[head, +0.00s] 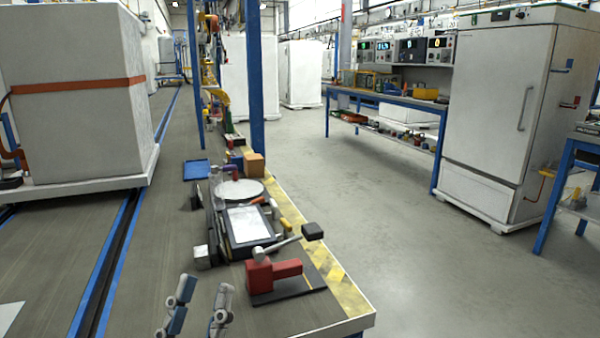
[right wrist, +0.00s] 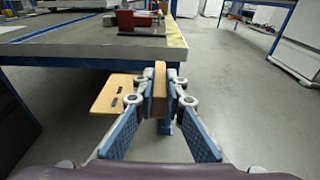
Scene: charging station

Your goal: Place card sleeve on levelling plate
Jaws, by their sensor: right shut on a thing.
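My right gripper (right wrist: 160,88) is shut on a thin tan piece (right wrist: 159,78), which looks like the card sleeve. It is held upright, seen edge-on, in front of the table edge in the right wrist view. The right gripper does not show in the head view. A round pale plate (head: 239,189) lies on the bench; it may be the levelling plate, but I cannot tell for sure. My left gripper (head: 200,308) is open and empty over the near end of the bench, left of the red clamp-like block.
The red block (head: 273,274) stands on a dark plate near the bench's right edge. A black-framed white panel (head: 246,225), a blue tray (head: 197,169) and an orange-brown box (head: 254,164) lie farther back. A tan board (right wrist: 117,93) shows below the table edge.

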